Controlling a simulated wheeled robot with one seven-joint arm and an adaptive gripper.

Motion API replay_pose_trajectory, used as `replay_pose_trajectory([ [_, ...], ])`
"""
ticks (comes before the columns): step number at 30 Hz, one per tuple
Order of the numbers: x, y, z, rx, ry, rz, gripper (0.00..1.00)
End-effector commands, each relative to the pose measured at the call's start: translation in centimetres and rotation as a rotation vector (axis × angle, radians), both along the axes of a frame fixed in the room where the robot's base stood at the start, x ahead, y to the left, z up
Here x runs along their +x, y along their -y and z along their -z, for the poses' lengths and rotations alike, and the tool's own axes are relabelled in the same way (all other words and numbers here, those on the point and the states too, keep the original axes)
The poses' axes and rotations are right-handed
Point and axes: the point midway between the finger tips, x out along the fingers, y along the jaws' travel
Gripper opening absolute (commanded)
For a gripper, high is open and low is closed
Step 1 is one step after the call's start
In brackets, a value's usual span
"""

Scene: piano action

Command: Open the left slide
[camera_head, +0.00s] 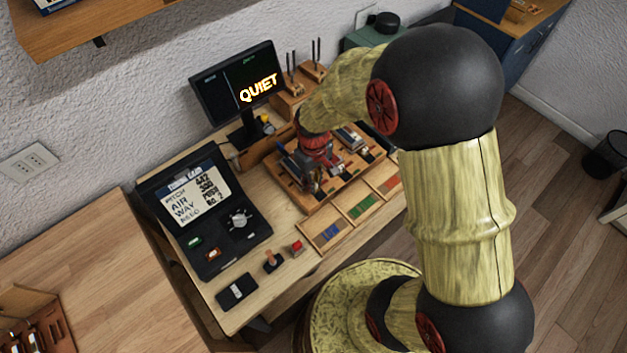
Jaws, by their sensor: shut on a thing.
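My gripper (311,178) is at the left part of the wooden fixture board (318,208) on the workbench. It is shut on a small part there, which I take to be the left slide; my gripper and wrist hide most of it. A second grey metal slide-like piece (350,138) stands on the board to the right of my gripper. Whether the left slide is open or closed cannot be told from this view.
In front of the board is a tray with blue (329,233), green (363,207) and red (390,183) sections. A black control console (207,215) stands at left. A monitor (240,90) reading "QUIET" and wooden tool blocks (290,101) stand behind. A red button (296,247) is at the front.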

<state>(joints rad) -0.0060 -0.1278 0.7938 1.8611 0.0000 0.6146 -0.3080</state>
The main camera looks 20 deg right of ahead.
Motion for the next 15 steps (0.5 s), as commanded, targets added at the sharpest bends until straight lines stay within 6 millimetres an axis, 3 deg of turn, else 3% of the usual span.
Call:
replay_pose_trajectory([
  [9, -0.2, 0.1, 0.0, 0.0, 0.0, 0.0, 0.0],
  [15, -2.7, 0.9, -0.2, -0.001, -0.002, 0.001, 0.0],
])
